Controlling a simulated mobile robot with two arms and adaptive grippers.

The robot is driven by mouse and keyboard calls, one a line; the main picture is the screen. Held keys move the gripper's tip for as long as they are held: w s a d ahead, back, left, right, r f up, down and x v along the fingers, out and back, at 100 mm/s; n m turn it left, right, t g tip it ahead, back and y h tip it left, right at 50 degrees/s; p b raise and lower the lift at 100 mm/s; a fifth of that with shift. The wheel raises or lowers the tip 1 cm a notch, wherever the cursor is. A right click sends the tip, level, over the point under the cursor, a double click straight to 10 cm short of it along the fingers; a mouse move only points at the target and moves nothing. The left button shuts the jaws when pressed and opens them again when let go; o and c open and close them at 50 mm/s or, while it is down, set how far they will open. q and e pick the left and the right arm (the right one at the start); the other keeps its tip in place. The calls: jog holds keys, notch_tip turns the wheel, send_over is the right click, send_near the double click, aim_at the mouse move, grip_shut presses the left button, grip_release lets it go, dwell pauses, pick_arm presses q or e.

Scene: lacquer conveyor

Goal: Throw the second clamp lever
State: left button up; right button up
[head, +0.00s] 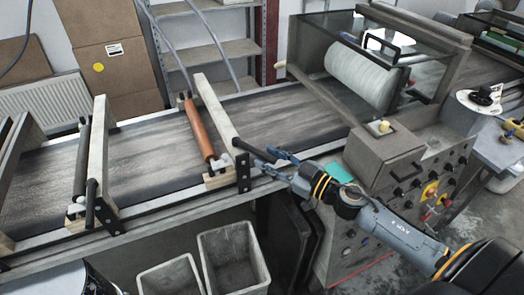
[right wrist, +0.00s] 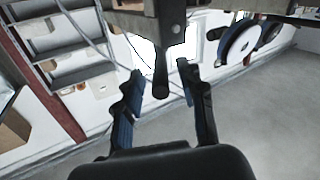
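A black clamp lever (head: 250,149) sticks out from the near end of the wooden roller frame (head: 215,108) that carries the orange-brown roller (head: 199,128). Its outer end points toward my right gripper (head: 270,162), which is at the conveyor's near edge. In the right wrist view the dark lever handle (right wrist: 160,82) hangs between the two fingers of this gripper (right wrist: 161,82), with gaps on both sides. The fingers are apart. Another black lever (head: 90,203) stands upright on the frame with the dark roller at the left. My left gripper is out of view.
The conveyor belt (head: 148,151) runs across the scene. Two grey bins (head: 233,255) stand on the floor below it. A grey control box with knobs (head: 384,158) stands right of the gripper, under a large white roller (head: 362,79). Shelves and cardboard boxes stand behind.

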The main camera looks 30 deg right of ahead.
aim_at(253, 150)
jog(key=shift+p+x, duration=0.3)
jog(key=shift+x, duration=1.15)
grip_shut()
